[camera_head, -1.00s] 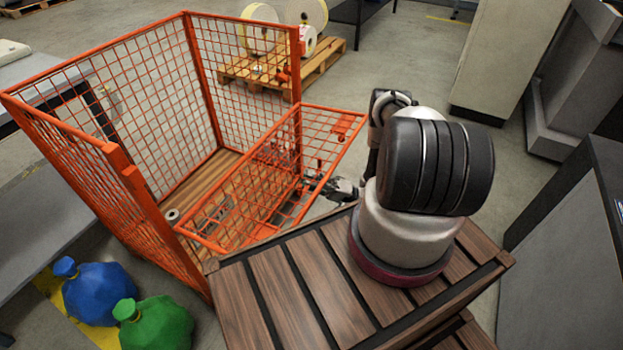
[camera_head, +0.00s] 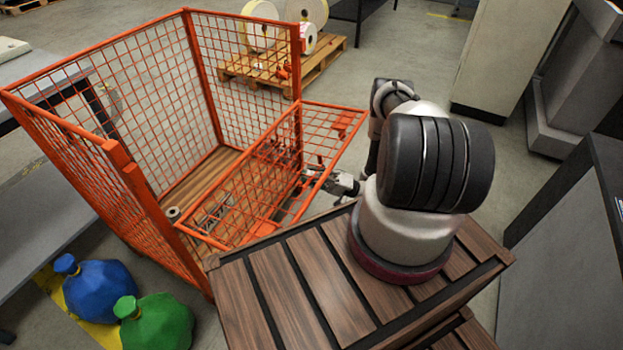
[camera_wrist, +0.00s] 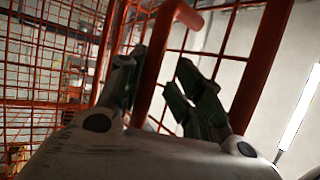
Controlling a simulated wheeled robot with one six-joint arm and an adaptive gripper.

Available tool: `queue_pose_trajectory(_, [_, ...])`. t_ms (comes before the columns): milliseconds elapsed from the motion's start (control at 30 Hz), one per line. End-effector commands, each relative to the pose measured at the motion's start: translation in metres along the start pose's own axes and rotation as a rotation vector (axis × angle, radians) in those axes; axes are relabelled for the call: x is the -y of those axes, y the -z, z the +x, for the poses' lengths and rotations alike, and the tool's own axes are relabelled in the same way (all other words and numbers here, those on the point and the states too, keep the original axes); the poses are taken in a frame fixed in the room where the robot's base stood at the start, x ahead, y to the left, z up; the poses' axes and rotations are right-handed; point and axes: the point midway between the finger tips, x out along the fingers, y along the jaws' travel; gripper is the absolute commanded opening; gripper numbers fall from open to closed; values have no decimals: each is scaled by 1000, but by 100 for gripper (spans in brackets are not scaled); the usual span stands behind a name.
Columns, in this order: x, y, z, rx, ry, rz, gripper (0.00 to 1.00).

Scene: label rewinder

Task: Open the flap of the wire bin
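The orange wire bin (camera_head: 212,85) stands at the left in the head view. In the wrist view an orange handle bar (camera_wrist: 152,75) with a bent top passes between the two dark fingers of my gripper (camera_wrist: 162,85). The fingers stand apart, with a gap between the bar and the right finger. Contact with the left finger is unclear.
A slatted wooden crate (camera_head: 310,285) stands in front, close to the bin. Blue (camera_head: 97,290) and green (camera_head: 157,322) sacks lie at the lower left. A pallet (camera_head: 325,55) with label rolls is behind the bin. Grey cabinets (camera_head: 560,260) stand at the right.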

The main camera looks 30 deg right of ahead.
Motion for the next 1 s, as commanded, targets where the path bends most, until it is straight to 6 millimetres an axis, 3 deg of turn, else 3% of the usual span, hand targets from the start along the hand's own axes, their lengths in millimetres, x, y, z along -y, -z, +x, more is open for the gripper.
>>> queue_pose_trajectory(200, [43,10,20,-1,4,-1,35])
queue_pose_trajectory(400, [68,14,31,-1,6,-1,35])
queue_pose_trajectory(800, [73,14,33,-1,6,1,35])
queue_pose_trajectory(1000, [68,15,23,-1,5,-1,35])
